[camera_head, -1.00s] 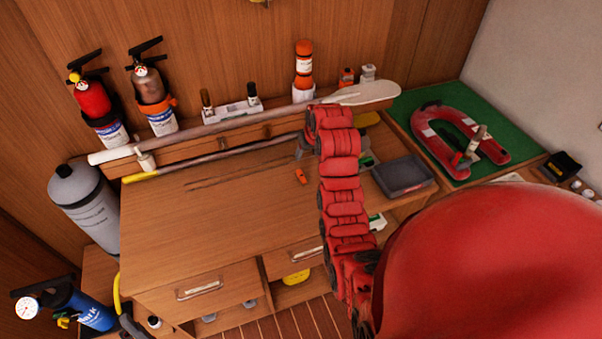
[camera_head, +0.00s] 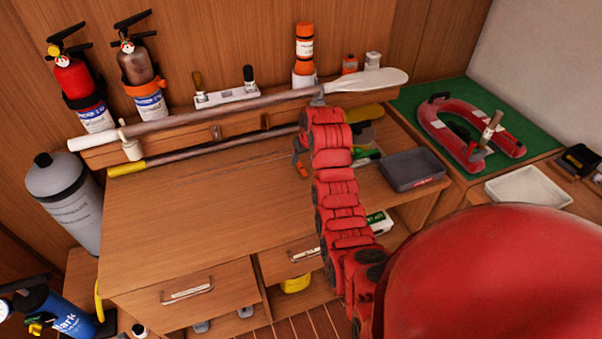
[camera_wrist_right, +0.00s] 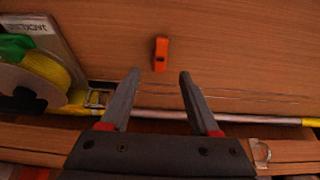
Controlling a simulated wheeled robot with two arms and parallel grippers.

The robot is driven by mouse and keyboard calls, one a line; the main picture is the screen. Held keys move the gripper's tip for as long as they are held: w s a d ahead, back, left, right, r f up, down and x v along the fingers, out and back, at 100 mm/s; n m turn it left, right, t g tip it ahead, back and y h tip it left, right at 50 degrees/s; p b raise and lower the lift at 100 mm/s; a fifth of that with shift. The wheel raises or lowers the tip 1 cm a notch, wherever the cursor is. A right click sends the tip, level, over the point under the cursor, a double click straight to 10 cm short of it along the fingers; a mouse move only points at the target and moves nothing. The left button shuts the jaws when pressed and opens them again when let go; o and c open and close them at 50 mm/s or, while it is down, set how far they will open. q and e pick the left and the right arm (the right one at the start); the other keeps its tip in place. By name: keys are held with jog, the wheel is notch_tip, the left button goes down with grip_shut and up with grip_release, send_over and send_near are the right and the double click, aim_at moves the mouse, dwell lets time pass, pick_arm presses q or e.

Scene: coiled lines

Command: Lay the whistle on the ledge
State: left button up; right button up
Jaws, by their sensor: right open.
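The orange whistle (camera_wrist_right: 160,53) lies on the wooden desk top, just beyond my fingertips in the right wrist view. In the head view a small orange bit of the whistle (camera_head: 304,170) shows beside my right gripper. My right gripper (camera_wrist_right: 160,77) is open and empty, its fingers apart and pointing toward the whistle. In the head view my right gripper (camera_head: 299,154) is partly hidden by my red arm. The wooden ledge (camera_head: 190,138) runs along the wall behind the desk. My left gripper is not in view.
A white-bladed paddle (camera_head: 367,82) and a yellow-ended pole (camera_head: 200,153) lie along the back. A grey tray (camera_head: 413,170) sits right of my arm. Fire extinguishers (camera_head: 141,82) hang at the left. The desk's left part (camera_head: 190,215) is clear.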

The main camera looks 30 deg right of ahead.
aim_at(301, 167)
jog(key=shift+w+f+p, duration=0.1)
jog(key=shift+f+p, duration=0.35)
jog(key=shift+p, duration=0.05)
jog(key=p+x, duration=0.1)
jog(key=x, duration=0.2)
jog(key=shift+w+f+p, duration=0.2)
jog(key=shift+f+p, duration=0.15)
jog(key=shift+f, duration=0.25)
grip_shut()
